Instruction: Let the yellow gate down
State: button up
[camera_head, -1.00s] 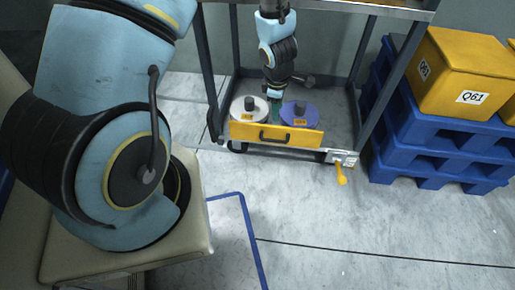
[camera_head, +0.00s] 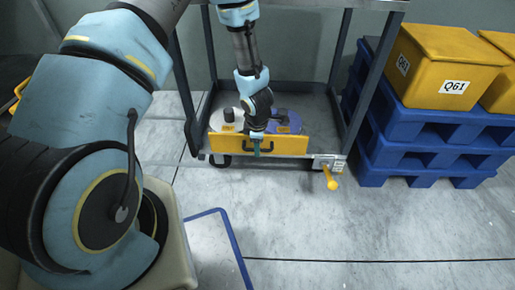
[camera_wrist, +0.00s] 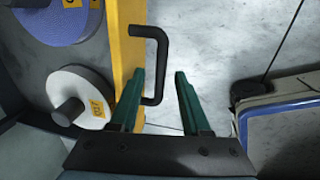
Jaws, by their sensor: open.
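The yellow gate (camera_head: 290,144) stands upright along the front edge of the cart's lower shelf. Its black handle shows in the wrist view (camera_wrist: 160,62), sticking out from the yellow panel (camera_wrist: 127,50). My gripper (camera_head: 256,150) is in front of the gate at the handle, partly hiding it in the head view. In the wrist view my gripper's green fingers (camera_wrist: 164,88) are open and apart. The left finger is by the gate and the handle's near end; the right finger is over open floor. I cannot tell whether a finger touches the handle.
A white spool (camera_wrist: 78,95) and a purple-blue spool (camera_wrist: 62,18) lie behind the gate. A yellow lever (camera_head: 331,180) hangs at the cart's right front corner. Blue pallets (camera_head: 425,130) with yellow boxes (camera_head: 445,65) stand to the right.

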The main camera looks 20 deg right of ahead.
jog(key=shift+f, duration=0.1)
jog(key=shift+c, duration=0.2)
grip_shut()
dwell(1.3)
